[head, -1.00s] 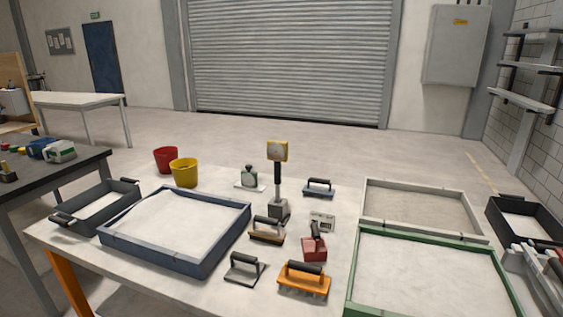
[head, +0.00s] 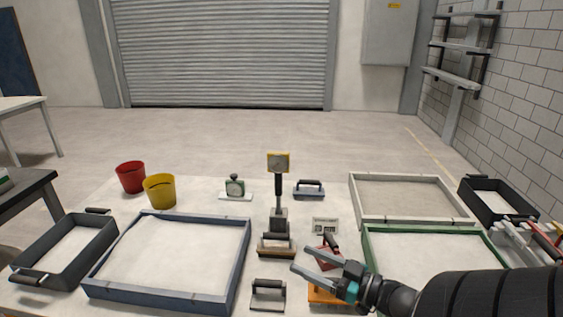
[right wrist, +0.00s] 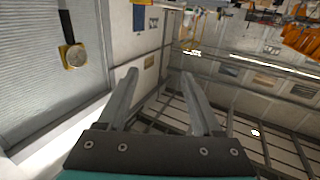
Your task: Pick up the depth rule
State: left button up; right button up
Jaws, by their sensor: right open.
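An upright tool with a square yellow head (head: 278,162) and a dark stem stands in a grey block (head: 278,221) in the middle of the table; I take it for the depth rule. In the right wrist view its yellow head (right wrist: 73,56) shows at upper left, outside the fingers. My right gripper (head: 300,258) is open and empty, in front of and slightly right of the tool, apart from it. Its two fingers (right wrist: 158,90) stand apart in the right wrist view. My left gripper is not in view.
A brown-and-black float (head: 276,247) lies before the block; a dark-handled tool (head: 308,189) lies behind it. A blue-grey sand tray (head: 240,262) is left, a green tray (head: 368,245) right. Red (head: 130,177) and yellow (head: 160,190) buckets stand at back left. My right arm overlaps an orange tool (head: 322,296).

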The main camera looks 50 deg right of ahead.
aim_at(278, 162)
jog(key=i+l, duration=0.2)
jog(key=l, duration=0.2)
jog(key=i+l, duration=0.2)
jog(key=l, duration=0.15)
jog(key=i+l, duration=0.2)
jog(key=l, duration=0.2)
